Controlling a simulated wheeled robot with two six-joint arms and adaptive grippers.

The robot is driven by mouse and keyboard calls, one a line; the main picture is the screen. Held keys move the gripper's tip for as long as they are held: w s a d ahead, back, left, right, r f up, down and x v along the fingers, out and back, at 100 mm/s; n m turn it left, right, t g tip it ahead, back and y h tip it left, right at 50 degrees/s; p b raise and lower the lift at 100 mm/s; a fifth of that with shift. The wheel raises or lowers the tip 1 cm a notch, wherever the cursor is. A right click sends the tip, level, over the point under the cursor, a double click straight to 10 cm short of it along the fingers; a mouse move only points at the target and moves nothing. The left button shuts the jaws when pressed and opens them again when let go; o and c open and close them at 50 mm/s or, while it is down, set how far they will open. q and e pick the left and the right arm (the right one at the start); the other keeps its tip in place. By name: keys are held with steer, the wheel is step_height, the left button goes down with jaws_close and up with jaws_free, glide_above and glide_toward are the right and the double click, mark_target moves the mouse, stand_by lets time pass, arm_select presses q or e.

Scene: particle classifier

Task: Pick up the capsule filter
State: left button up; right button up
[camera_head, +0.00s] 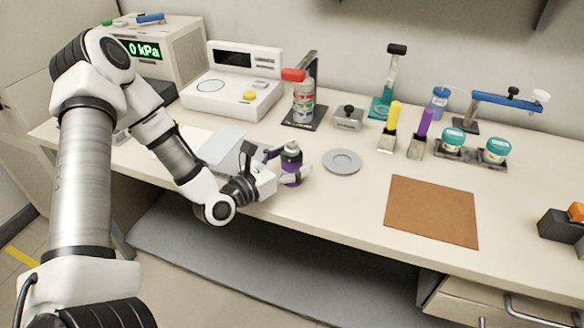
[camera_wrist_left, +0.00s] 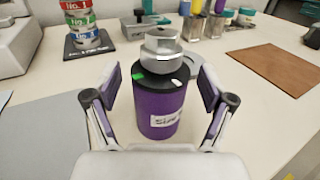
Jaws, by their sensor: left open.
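The capsule filter looks to be the purple cylinder (camera_head: 291,168) with a dark top and a grey metal fitting, upright on the table. In the left wrist view the purple cylinder (camera_wrist_left: 160,108) stands between the two fingers and shows a white label. My left gripper (camera_head: 282,165) is around it at the table's front part. In the left wrist view the fingers of my left gripper (camera_wrist_left: 158,100) are open on either side, with a gap visible at each side. My right gripper is not in view.
A grey round dish (camera_head: 342,161) lies just right of the cylinder. A brown mat (camera_head: 432,210) lies further right. A stand with labelled rings (camera_head: 303,103) is behind, and a white instrument (camera_head: 232,84) is behind left. The front table edge is close.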

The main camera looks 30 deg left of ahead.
arm_select(q)
jaws_close()
